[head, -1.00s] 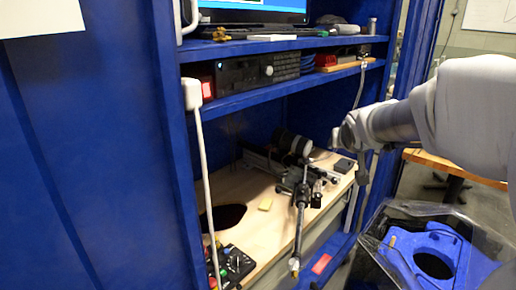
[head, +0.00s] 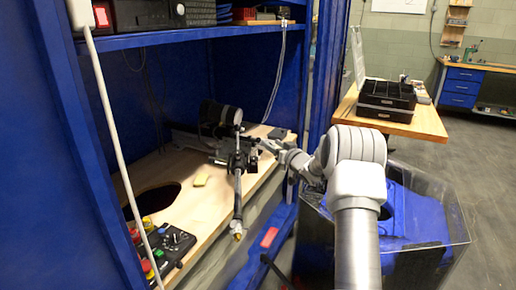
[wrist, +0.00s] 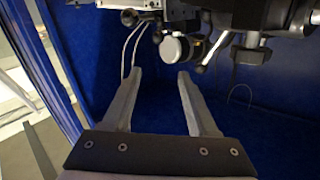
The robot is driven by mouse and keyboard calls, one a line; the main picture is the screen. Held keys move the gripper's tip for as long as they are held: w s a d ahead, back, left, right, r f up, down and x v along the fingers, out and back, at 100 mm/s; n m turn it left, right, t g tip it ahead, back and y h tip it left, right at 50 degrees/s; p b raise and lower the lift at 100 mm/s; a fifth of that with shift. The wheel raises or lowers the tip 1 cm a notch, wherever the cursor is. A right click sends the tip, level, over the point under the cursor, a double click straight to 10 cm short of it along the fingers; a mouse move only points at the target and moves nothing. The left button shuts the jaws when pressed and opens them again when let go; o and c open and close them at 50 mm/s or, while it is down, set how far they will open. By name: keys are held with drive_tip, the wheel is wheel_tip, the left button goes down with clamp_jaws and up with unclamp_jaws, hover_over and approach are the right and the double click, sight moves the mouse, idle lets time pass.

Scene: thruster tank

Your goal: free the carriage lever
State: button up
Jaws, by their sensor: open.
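The dark carriage assembly (head: 228,140) stands on the wooden shelf inside the blue cabinet in the head view. A long grey rod (head: 238,200) with a brass-coloured tip slants down from it past the shelf's front edge. My gripper (wrist: 160,74) is open and empty in the wrist view, its two fingers pointing at the underside of the carriage. I cannot tell for certain which part is the carriage lever. In the head view the fingers are small and unclear.
A control box (head: 168,248) with red and black knobs sits at the shelf's near left. A clear bin (head: 425,240) holding a blue part stands below my arm. The cabinet post is close by.

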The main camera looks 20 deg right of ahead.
sight(260, 141)
drive_tip(key=shift+y, duration=0.5)
drive_tip(key=shift+w+a+f+b, duration=0.25)
drive_tip(key=shift+w+f+b, duration=0.25)
drive_tip(key=shift+w, duration=1.45)
drive_tip(key=shift+w+a+f+b, duration=0.35)
drive_tip(key=shift+w+f, duration=0.3)
drive_tip(key=shift+w, duration=1.35)
drive_tip(key=shift+w+a+f+b, duration=0.2)
drive_tip(key=shift+w+f+b, duration=0.35)
drive_tip(key=shift+w, duration=1.4)
clamp_jaws()
